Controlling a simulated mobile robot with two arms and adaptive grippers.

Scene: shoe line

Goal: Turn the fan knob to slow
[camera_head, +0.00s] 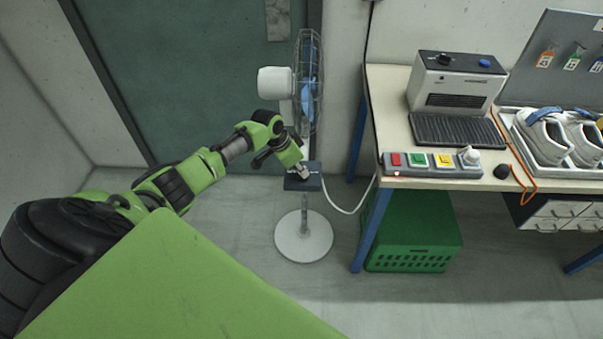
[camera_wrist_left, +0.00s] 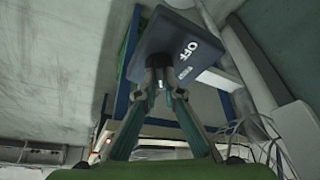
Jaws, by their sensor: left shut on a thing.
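The standing fan (camera_head: 306,85) stands beside the workbench, with a round white base (camera_head: 303,237) on the floor. Its dark control box (camera_head: 312,184) sits partway up the pole. The box also shows in the left wrist view (camera_wrist_left: 168,35), with the white word "OFF" printed on it and a smaller mark I cannot read. My left gripper (camera_head: 303,173) is at the box, its fingertips (camera_wrist_left: 160,82) shut on the fan knob, which they mostly hide. I cannot tell which way the knob points. My right gripper is not in view.
The workbench (camera_head: 388,105) stands to the right, carrying a heater-like machine (camera_head: 457,85), a button panel (camera_head: 432,172) and a tray of white shoes (camera_head: 548,142). A green crate (camera_head: 415,235) is under it. A white cable (camera_head: 352,211) runs from the fan towards the bench.

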